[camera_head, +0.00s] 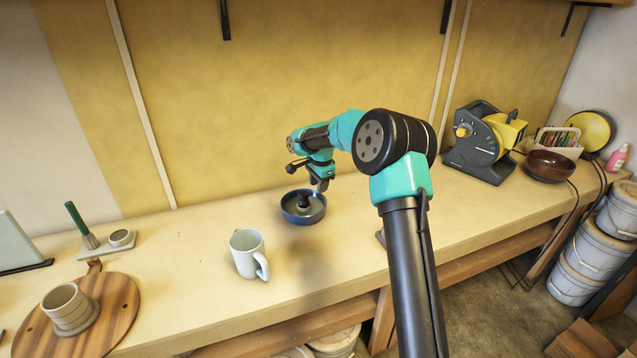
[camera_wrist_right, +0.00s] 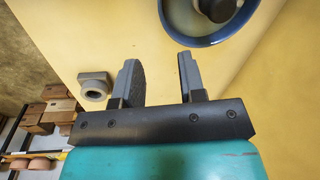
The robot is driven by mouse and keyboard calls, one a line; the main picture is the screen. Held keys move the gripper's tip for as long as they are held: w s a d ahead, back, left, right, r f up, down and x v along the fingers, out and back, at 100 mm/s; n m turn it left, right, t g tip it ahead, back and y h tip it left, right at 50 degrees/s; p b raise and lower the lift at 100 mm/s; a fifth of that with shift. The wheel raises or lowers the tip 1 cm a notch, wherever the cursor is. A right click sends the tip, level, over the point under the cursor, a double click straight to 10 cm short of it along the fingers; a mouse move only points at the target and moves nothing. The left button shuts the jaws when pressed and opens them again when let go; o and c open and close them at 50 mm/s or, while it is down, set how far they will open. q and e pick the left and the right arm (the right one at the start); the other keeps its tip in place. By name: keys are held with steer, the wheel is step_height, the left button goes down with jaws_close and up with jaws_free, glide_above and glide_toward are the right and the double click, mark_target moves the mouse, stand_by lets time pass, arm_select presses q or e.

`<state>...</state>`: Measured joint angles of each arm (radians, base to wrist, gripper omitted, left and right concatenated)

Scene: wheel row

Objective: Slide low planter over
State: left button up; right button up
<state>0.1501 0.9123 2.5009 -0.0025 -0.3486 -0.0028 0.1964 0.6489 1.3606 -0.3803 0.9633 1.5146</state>
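The low planter appears to be the round, shallow blue dish (camera_head: 290,216) on the bench, with a dark knob-like piece standing in its middle. Its blue rim also shows at the top right of the right wrist view (camera_wrist_right: 212,42). My right gripper (camera_head: 319,184) is just behind and to the right of the dish in the head view, its fingers close to the rim. In the wrist view my right gripper (camera_wrist_right: 158,62) has its two fingers apart with nothing between them, and the dish lies beyond the fingertips. My left gripper is not in view.
A white mug (camera_head: 246,254) stands left of and nearer than the dish. A round wooden board (camera_head: 112,300) with a cup lies farther left. A yellow-and-grey machine (camera_head: 482,142) and a brown bowl (camera_head: 551,166) stand at the right.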

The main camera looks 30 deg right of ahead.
mark_target(315, 215)
steer(key=f, duration=0.5)
steer(key=w+f, duration=0.1)
steer(key=f, duration=0.5)
steer(key=w+f, duration=0.1)
steer(key=f, duration=0.4)
steer(key=shift+w+f, duration=0.1)
steer(key=shift+f, duration=0.25)
steer(key=shift+c, duration=0.4)
jaws_close()
stand_by(0.3)
steer(key=shift+o, duration=0.4)
jaws_free()
